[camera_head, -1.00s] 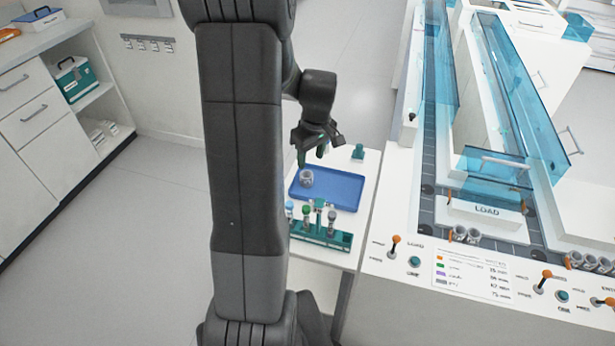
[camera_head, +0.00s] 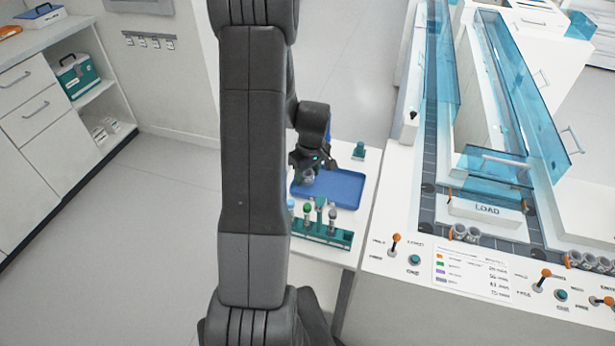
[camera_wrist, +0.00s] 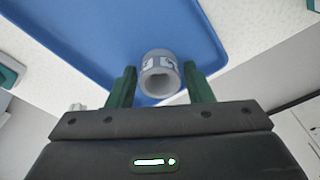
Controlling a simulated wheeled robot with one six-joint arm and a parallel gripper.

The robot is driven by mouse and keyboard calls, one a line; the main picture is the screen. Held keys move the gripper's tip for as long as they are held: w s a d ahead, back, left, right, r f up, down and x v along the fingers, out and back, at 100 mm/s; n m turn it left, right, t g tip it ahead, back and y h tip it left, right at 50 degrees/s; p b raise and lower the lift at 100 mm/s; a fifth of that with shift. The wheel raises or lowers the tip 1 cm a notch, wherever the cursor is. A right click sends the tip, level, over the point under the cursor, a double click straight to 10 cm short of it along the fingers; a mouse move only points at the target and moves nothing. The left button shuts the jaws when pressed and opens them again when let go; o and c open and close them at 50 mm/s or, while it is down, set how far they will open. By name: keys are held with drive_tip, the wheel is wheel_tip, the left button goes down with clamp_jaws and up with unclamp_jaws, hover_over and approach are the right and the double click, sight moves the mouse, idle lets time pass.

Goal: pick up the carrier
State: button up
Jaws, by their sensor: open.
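The carrier is a small grey, hollow cylinder (camera_wrist: 160,73) with a printed label, standing in the blue tray (camera_head: 345,188). In the head view the carrier (camera_head: 308,176) shows just below my gripper (camera_head: 312,168), partly hidden by it. In the wrist view my gripper (camera_wrist: 160,88) is open. Its two green fingers stand one on each side of the carrier, with a small gap on the left. The right finger is very close to the carrier, and I cannot tell whether it touches.
A teal rack (camera_head: 322,233) with several capped tubes stands in front of the tray. A small teal object (camera_head: 359,150) sits behind it. The track machine (camera_head: 470,240) with blue clear covers and several grey carriers (camera_head: 466,233) is at the right. Open floor lies left.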

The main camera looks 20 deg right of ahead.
drive_tip(key=shift+c, duration=0.5)
drive_tip(key=c, duration=0.4)
drive_tip(key=shift+c, duration=0.2)
drive_tip(key=shift+r, duration=0.1)
wheel_tip(320, 180, up, 15)
drive_tip(key=p, duration=0.3)
